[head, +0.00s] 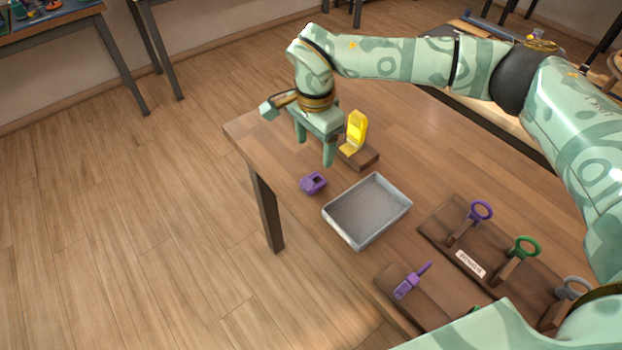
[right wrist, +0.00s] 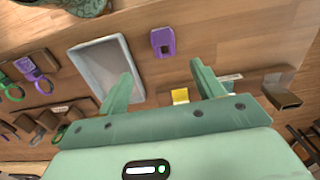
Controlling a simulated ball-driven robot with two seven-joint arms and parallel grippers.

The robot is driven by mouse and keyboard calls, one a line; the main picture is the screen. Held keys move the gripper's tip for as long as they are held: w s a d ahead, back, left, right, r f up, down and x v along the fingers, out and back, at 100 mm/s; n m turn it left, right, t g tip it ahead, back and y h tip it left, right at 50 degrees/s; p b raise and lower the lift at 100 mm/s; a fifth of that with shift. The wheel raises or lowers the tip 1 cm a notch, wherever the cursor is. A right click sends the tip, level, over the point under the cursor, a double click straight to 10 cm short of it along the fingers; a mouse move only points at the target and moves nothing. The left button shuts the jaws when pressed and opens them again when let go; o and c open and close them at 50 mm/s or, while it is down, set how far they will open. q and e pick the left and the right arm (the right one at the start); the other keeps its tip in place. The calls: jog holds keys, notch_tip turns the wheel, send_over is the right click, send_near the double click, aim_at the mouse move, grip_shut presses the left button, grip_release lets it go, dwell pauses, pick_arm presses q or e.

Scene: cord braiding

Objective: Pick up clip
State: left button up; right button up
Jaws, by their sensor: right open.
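A small purple clip (head: 313,184) with a dark opening lies on the wooden table near its left edge, beside a grey tray. In the right wrist view the clip (right wrist: 163,42) is beyond my fingertips, roughly in line with the space between them. My right gripper (head: 314,150) is open and empty, pointing down above the table, behind the clip in the head view. Its two fingers also show in the right wrist view (right wrist: 161,72), apart from the clip. My left gripper is not in view.
The shallow grey tray (head: 347,236) stands right of the clip. A yellow piece (head: 356,130) on a wooden block stands close to my right gripper. A rack (head: 436,226) holds purple, green and grey rings. A purple pointed tool (head: 408,285) sits on a front board.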

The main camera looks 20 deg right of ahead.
jog(key=b, duration=0.1)
send_over(312, 181)
notch_tip(312, 181, down, 6)
jog(key=shift+s+d, duration=0.15)
jog(key=shift+f, duration=0.35)
jog(key=f+b, duration=0.2)
jog(key=f, duration=0.3)
jog(key=shift+w+f, duration=0.1)
jog(key=shift+w, duration=0.1)
jog(key=shift+c, duration=0.2)
jog(key=c, duration=1)
